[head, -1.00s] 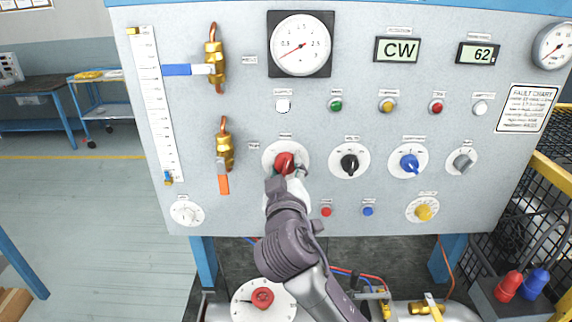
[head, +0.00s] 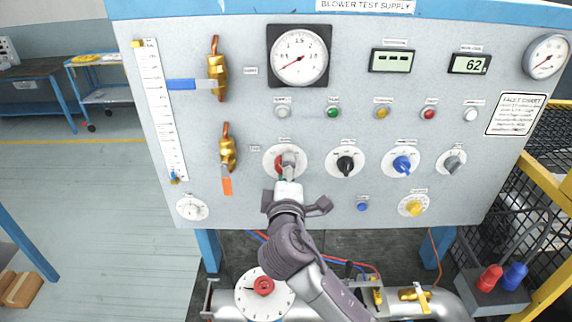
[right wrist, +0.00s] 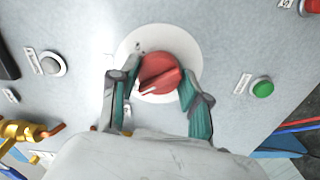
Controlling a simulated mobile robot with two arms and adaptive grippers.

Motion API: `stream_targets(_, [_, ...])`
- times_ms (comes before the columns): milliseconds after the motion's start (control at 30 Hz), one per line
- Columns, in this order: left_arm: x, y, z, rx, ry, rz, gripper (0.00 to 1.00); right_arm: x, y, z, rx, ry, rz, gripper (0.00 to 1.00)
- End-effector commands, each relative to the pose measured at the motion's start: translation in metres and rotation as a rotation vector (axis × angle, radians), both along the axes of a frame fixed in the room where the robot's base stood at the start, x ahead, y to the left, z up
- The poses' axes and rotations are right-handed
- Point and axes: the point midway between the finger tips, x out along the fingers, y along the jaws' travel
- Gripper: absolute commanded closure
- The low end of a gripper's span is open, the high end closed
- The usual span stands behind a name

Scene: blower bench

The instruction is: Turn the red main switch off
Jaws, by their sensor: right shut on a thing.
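The red main switch (head: 279,163) is a round red knob on a white dial plate on the grey panel. My right gripper (head: 288,161) reaches up to it from below and hides its right part. In the right wrist view, the red switch (right wrist: 159,72) sits between the two fingers of my right gripper (right wrist: 160,80), which is shut on it. A white mark on the knob points to the lower left in that view. My left gripper is not in view.
A black knob (head: 345,164) and a blue knob (head: 402,164) sit right of the switch. A brass valve with an orange handle (head: 227,186) is to its left. The upper left display (head: 390,61) shows dashes. A dial with a red centre (head: 264,286) is below.

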Motion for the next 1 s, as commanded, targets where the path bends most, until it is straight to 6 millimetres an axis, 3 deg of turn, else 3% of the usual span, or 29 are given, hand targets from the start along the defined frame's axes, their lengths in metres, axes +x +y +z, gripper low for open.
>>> stream_targets(400, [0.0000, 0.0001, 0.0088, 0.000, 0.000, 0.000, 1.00, 0.0002, -0.0004, 0.0011, -0.168, -0.002, 0.000, 0.88])
stream_targets(900, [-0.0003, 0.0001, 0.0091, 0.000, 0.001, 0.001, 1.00, 0.0002, -0.0004, 0.0006, -0.186, -0.002, -0.001, 0.88])
stream_targets(933, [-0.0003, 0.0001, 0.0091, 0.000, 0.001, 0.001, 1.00, 0.0002, -0.0004, 0.0006, -0.186, -0.002, -0.001, 0.52])
stream_targets(1000, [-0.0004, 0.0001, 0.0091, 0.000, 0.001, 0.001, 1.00, 0.0002, -0.0004, 0.0006, -0.186, -0.002, -0.001, 0.40])
